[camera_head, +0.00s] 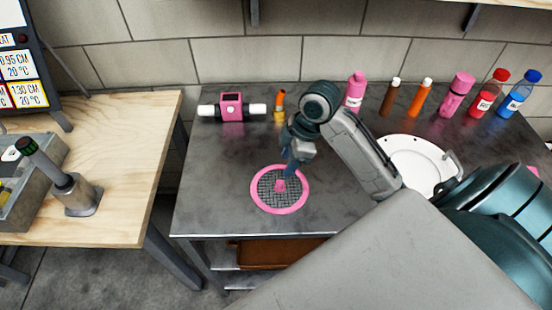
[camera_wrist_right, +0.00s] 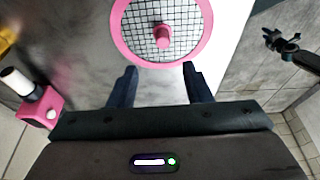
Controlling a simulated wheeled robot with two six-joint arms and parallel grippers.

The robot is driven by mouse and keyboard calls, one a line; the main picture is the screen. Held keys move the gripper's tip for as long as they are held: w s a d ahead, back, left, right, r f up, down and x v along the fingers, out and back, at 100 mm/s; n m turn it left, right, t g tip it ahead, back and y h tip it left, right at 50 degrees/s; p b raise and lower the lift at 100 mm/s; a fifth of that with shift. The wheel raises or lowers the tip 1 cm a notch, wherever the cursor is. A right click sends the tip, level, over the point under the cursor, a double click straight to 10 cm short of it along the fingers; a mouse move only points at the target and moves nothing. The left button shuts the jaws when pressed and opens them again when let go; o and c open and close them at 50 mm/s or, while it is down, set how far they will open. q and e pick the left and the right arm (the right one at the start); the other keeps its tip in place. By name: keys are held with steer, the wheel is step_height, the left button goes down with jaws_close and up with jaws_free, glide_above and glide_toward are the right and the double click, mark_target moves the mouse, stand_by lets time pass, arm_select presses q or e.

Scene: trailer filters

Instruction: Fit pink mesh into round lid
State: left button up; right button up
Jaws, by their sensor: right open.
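The pink mesh (camera_head: 268,192) is a round grey grid with a pink rim and a pink knob (camera_head: 280,186) at its centre. It lies flat near the front of the metal table. My right gripper (camera_head: 289,170) is just above it. In the right wrist view the open fingers (camera_wrist_right: 158,85) are apart and empty, and the mesh with its knob (camera_wrist_right: 162,36) shows beyond their tips. The round white lid (camera_head: 412,160) lies on the table to the right, partly hidden behind my right arm. My left gripper is not in view.
A pink device with white ends (camera_head: 232,107) and a small orange-topped item (camera_head: 280,105) stand at the back. Several bottles (camera_head: 420,97) line the back right. A wooden table (camera_head: 120,130) stands left, across a gap. The metal table's left front (camera_head: 210,205) is bare.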

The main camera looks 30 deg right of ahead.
mark_target(280, 182)
steer(key=shift+x, duration=1.1)
steer(key=shift+s+a+f, duration=0.15)
steer(key=shift+f, duration=0.1)
steer(key=x, duration=0.3)
steer(key=p+x, duration=0.1)
steer(key=shift+s+f, duration=0.25)
steer(key=shift+f, duration=0.35)
steer(key=shift+w+f, duration=0.15)
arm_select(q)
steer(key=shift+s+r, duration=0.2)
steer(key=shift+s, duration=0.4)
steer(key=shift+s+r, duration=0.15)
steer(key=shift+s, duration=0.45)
arm_select(e)
jaws_close()
